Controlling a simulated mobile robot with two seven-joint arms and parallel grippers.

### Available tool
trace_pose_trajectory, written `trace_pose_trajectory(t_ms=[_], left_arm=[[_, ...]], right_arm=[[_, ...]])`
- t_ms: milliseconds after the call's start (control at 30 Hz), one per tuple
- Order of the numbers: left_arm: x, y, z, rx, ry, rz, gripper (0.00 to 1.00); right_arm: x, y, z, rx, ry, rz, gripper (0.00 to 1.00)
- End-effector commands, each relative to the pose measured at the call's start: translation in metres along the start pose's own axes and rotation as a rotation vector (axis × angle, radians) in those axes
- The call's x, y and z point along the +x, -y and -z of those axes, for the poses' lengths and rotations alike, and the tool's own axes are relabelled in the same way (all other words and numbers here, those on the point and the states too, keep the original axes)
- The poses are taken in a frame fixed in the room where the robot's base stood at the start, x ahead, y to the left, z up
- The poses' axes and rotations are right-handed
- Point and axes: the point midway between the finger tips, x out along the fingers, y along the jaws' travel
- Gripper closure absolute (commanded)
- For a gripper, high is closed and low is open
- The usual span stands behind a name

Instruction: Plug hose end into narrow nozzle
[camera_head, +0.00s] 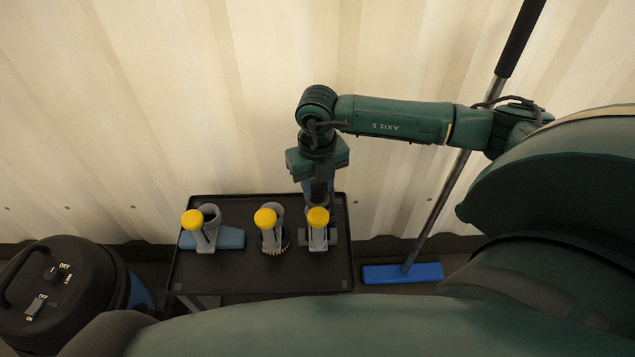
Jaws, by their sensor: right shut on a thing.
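Three grey nozzles with yellow knobs stand in a row on a black tray-topped cart. The left nozzle (208,233) has a wide blue base, the middle nozzle (272,232) has a round bristled brush, and the right nozzle (318,240) has a grey base. I cannot tell for sure which is the narrow one. My right gripper (319,194) points down just behind and above the right nozzle. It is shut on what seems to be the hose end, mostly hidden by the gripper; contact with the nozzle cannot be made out. My left gripper is out of view.
The cart's black top (220,276) is bare in front of the nozzles. A black and blue vacuum (60,290) stands at left. A long-handled blue broom (402,273) leans at right against the pale corrugated wall (150,110) close behind the cart.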

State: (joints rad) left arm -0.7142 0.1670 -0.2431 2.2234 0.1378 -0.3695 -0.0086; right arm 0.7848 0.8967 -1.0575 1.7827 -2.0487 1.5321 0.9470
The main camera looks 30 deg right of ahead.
Motion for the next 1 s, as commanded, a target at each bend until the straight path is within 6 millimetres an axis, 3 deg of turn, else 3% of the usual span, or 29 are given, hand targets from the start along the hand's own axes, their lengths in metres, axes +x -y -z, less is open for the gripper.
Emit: trace_pose_trajectory(t_ms=[1000], left_arm=[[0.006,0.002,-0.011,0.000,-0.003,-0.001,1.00]], right_arm=[[0.017,0.000,0.000,0.000,0.001,0.000,0.86]])
